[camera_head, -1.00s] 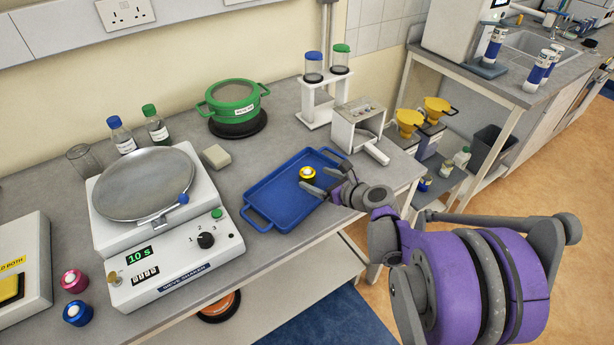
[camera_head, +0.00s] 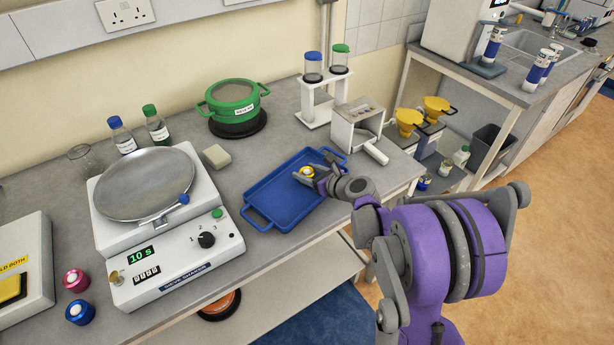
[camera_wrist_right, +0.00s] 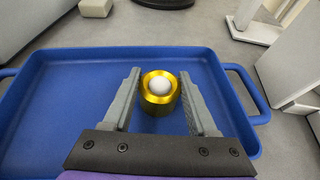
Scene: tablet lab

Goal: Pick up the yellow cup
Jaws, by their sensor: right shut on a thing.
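The yellow cup (camera_head: 307,174) is small, round and shiny, with a white ball in it. It is upright, within the blue tray (camera_head: 266,207) on the bench. In the right wrist view, the cup (camera_wrist_right: 159,103) is between the two grey fingers near their tips, above the blue tray floor (camera_wrist_right: 75,110). My right gripper (camera_head: 306,177) is shut on the cup, and it also shows in the wrist view (camera_wrist_right: 160,88). I cannot tell whether the cup touches the tray. My left gripper is not in view.
The sieve shaker (camera_head: 175,262) is left of the tray. A white stand (camera_head: 318,112) and white box device (camera_head: 357,128) are behind and right.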

